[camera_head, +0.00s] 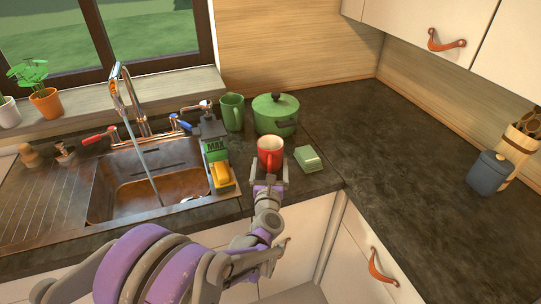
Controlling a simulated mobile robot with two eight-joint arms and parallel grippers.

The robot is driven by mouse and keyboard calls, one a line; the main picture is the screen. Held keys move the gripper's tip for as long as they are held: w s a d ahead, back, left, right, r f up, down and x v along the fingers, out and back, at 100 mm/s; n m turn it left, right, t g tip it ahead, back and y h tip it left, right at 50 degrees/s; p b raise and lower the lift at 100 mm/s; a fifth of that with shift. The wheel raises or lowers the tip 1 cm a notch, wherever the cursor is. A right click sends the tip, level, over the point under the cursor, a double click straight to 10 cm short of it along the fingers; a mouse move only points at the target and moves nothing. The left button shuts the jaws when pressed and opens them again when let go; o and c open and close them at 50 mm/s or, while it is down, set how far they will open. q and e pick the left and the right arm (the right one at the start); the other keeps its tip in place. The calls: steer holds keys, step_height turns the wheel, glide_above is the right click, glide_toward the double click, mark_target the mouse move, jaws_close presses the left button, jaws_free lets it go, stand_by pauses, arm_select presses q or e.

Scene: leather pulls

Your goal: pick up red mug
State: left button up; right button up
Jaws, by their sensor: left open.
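The red mug (270,151) stands upright on the dark counter (322,140), right of the sink. My left gripper (269,174) is at the near side of the mug, low against it in the picture. Its jaws are open. The gripper hides the mug's lower near part, and I cannot tell whether a finger touches it. My right gripper is not in view.
The counter at right is mostly clear, with a blue jar (487,174).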

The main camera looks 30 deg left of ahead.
arm_select(q)
steer(key=shift+w+a, duration=0.1)
steer(key=shift+w, duration=0.05)
jaws_close()
stand_by(0.4)
stand_by(1.0)
